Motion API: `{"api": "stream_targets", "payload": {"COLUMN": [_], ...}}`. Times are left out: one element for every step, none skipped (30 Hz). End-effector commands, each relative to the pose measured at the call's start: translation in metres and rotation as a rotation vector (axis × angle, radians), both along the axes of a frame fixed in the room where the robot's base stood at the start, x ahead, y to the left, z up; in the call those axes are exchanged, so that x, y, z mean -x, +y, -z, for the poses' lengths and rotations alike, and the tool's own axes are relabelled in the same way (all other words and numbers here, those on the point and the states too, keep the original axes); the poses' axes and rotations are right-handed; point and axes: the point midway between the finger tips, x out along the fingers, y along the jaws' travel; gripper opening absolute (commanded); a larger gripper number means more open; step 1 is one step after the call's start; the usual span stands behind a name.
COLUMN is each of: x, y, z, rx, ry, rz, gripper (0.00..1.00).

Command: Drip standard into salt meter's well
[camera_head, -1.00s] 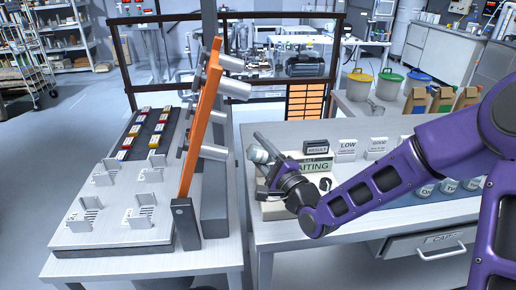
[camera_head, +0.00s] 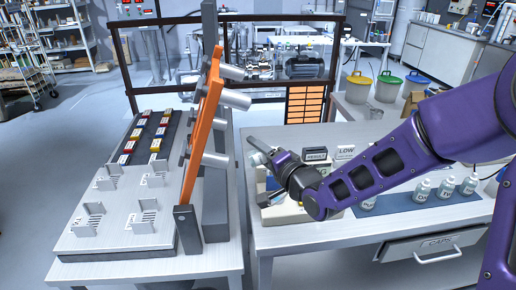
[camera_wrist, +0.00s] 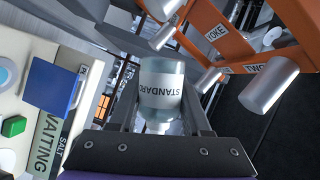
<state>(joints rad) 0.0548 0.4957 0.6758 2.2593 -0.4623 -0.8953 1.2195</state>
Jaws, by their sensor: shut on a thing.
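The standard bottle (camera_wrist: 162,85) is clear, with a white STANDARD label that reads upside down in the wrist view. Its narrow neck points to the bottom of that picture. My gripper (camera_wrist: 160,112) is shut on it, with one finger on each side. In the head view my gripper (camera_head: 262,148) is above the back left of the salt meter (camera_head: 280,212), largely covered by my arm. The wrist view shows the meter's WAITING display (camera_wrist: 46,145), green button (camera_wrist: 14,126) and blue square flap (camera_wrist: 52,88). A pale round spot lies at its left edge; I cannot tell whether it is the well.
An orange frame (camera_head: 203,130) with grey cylinders stands close left of my gripper. RESULT (camera_head: 316,154) and LOW (camera_head: 346,152) signs stand behind my arm. Several small bottles (camera_head: 445,188) stand on a blue mat to the right.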

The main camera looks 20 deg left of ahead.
Motion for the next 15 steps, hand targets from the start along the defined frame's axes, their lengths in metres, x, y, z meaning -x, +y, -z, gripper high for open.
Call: {"api": "stream_targets", "payload": {"x": [0.0009, 0.0011, 0.0012, 0.001, 0.0013, 0.0012, 0.001, 0.001, 0.0011, 0.001, 0.0012, 0.001, 0.0012, 0.0006, 0.0003], "y": [0.0012, 0.0013, 0.0017, 0.0013, 0.0017, 0.0015, 0.0017, 0.0016, 0.0021, 0.0016, 0.0017, 0.0019, 0.0019, 0.0013, 0.0013], "z": [-0.0053, -0.007, -0.0069, -0.0076, -0.0076, -0.0088, -0.0083, -0.0099, -0.0093, -0.0101, -0.0096, -0.0103, -0.0118, -0.0111, -0.0121], "rx": [0.074, 0.119, 0.178, 0.22, 0.26, 0.314, 0.352, 0.388, 0.436, 0.471, 0.505, 0.546, 0.577, 0.601, 0.629], "ry": [-0.056, -0.087, -0.127, -0.156, -0.183, -0.221, -0.247, -0.272, -0.306, -0.329, -0.352, -0.383, -0.404, -0.417, -0.437], "rz": [-0.001, -0.003, -0.002, -0.002, -0.002, -0.001, -0.001, 0.0, -0.001, 0.001, 0.001, 0.001, 0.001, 0.002, 0.002], "gripper": [0.0, 0.0, 0.0, 0.0, 0.0, 0.0, 0.0, 0.0, 0.0, 0.0, 0.0, 0.0, 0.0, 0.0, 0.0]}}
